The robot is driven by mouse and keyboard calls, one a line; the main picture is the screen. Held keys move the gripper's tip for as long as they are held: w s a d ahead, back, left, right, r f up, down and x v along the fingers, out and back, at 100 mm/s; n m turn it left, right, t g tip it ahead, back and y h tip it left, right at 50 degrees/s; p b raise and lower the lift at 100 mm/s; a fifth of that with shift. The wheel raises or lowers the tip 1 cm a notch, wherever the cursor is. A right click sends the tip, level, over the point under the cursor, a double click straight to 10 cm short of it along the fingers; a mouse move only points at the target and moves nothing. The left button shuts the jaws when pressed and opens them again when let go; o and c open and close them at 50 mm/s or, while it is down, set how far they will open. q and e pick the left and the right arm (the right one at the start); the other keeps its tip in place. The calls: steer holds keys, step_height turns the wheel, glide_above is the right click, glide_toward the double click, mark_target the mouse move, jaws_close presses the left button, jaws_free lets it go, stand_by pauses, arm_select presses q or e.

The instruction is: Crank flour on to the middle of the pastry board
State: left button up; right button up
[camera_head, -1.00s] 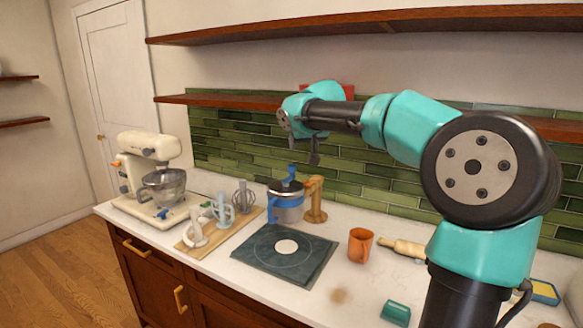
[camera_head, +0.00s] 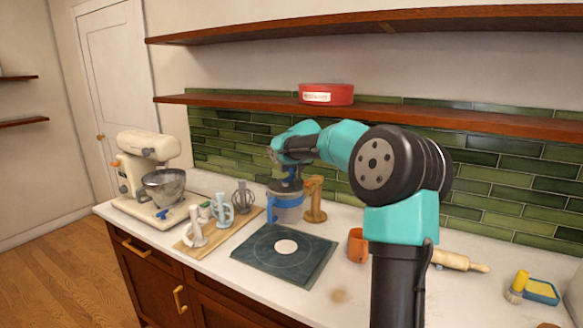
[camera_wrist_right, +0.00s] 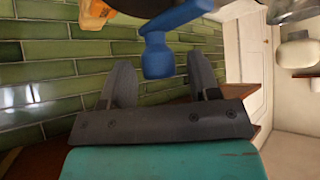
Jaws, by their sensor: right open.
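The flour sifter (camera_head: 287,209), a clear-grey canister with a blue band and blue handle, stands at the back edge of the pastry board. Its blue crank knob (camera_wrist_right: 158,58) shows in the right wrist view between my open fingers, apart from both. My right gripper (camera_head: 288,182) is over the sifter's top in the head view, with its fingers partly hidden; it also shows in the right wrist view (camera_wrist_right: 165,80). The dark square pastry board (camera_head: 262,262) lies on the counter with a white round patch (camera_head: 286,246) in its marked circle. My left gripper is not in view.
A wooden stand (camera_head: 315,200) is close right of the sifter. A wooden board (camera_head: 205,247) with mixer attachments lies to the left, beside a cream stand mixer (camera_head: 148,168). An orange mug (camera_head: 357,246) and rolling pin (camera_head: 457,261) are to the right. A shelf (camera_head: 400,112) runs above.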

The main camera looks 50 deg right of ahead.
steer(key=shift+w+d+f, duration=0.15)
steer(key=shift+w+f, duration=0.1)
steer(key=shift+f, duration=0.05)
steer(key=shift+c, duration=0.2)
steer(key=c, duration=0.9)
steer(key=shift+o, duration=0.2)
